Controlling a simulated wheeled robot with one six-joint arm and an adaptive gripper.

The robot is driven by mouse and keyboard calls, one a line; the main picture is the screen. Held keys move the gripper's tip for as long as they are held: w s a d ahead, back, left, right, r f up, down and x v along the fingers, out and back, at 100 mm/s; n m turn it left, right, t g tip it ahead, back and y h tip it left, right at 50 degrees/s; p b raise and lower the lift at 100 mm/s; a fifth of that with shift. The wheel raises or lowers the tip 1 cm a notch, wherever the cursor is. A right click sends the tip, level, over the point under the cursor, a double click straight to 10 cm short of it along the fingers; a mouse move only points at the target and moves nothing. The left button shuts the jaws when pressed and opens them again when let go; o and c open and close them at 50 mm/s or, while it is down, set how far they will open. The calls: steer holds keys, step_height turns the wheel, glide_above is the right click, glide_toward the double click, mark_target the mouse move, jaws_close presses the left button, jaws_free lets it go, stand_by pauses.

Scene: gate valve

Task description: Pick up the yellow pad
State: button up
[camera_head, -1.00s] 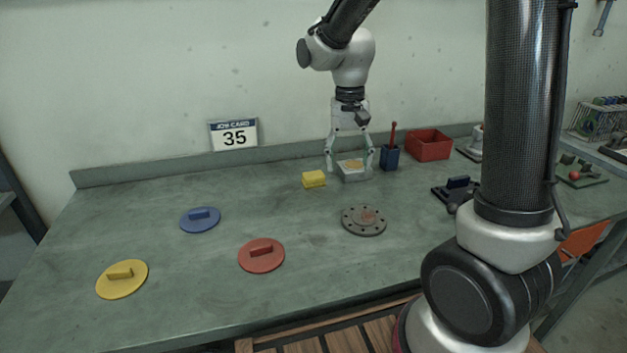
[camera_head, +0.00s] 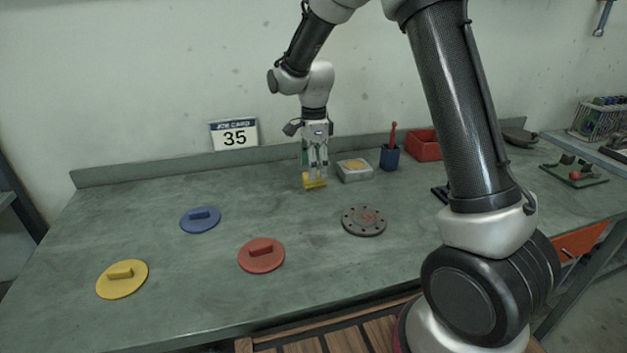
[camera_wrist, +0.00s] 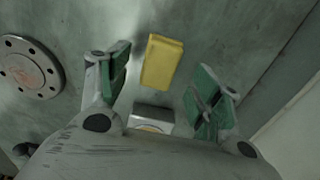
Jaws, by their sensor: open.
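The yellow pad (camera_head: 312,182) is a small block lying on the green-grey workbench (camera_head: 160,255), towards its back edge. My gripper (camera_head: 314,180) points down right at the pad and hides part of it in the head view. In the wrist view my gripper (camera_wrist: 160,82) is open, with the pad (camera_wrist: 162,61) between the lines of its two green-lined fingers and apart from both. The pad reaches a little beyond the fingertips in that view.
A pale box with a tan top (camera_head: 355,170) stands close to the right of the pad. A blue cup (camera_head: 389,158) with a red tool is further right. A grey bolted flange (camera_head: 364,221) lies in front. Blue (camera_head: 200,220), red (camera_head: 261,256) and yellow (camera_head: 122,279) handled discs lie left.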

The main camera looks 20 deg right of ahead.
step_height(320, 180, down, 4)
steer(key=shift+r, duration=0.25)
steer(key=c, duration=1.1)
step_height(320, 180, up, 10)
steer(key=shift+r, duration=0.1)
